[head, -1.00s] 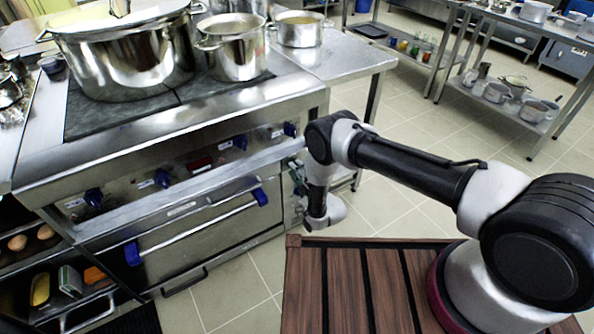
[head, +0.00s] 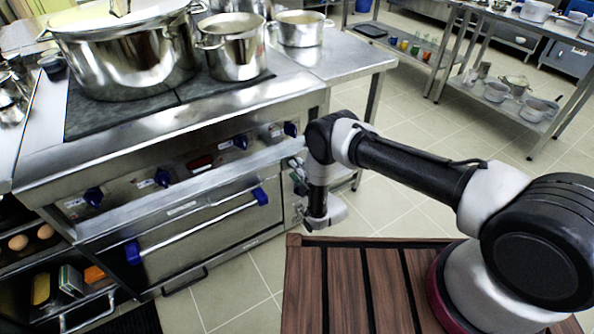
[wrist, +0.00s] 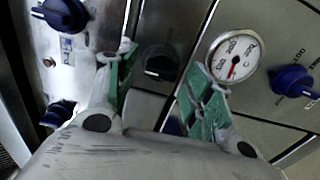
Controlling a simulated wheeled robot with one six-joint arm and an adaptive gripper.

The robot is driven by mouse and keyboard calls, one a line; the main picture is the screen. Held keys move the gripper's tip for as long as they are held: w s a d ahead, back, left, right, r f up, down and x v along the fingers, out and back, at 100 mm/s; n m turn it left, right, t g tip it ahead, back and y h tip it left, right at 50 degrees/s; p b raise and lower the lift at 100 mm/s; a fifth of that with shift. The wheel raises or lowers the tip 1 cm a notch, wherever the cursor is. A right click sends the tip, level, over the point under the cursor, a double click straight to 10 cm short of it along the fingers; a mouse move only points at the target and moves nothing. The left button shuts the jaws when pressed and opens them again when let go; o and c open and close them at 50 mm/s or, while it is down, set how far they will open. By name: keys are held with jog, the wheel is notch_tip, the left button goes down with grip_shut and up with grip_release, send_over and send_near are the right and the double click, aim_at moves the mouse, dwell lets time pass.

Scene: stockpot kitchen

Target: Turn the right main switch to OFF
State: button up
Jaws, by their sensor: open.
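In the wrist view a black rotary switch (wrist: 160,62) sits on a steel panel. It shows between the two green-padded fingers of my gripper (wrist: 160,88), which are open and spread to either side of it. I cannot tell whether the fingers touch the switch. Its OFF marking is not readable. In the head view my gripper (head: 298,178) is at the right end of the stove front, beside the oven door, and the black switch cannot be made out there.
A round gauge (wrist: 236,56) and a blue knob (wrist: 292,81) are right of the fingers. More blue knobs (wrist: 65,14) are on the left. The oven door handle (head: 197,226) projects left of my gripper. A large pot (head: 128,60) stands on the stove.

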jog(key=v, duration=1.2)
jog(key=shift+w, duration=0.1)
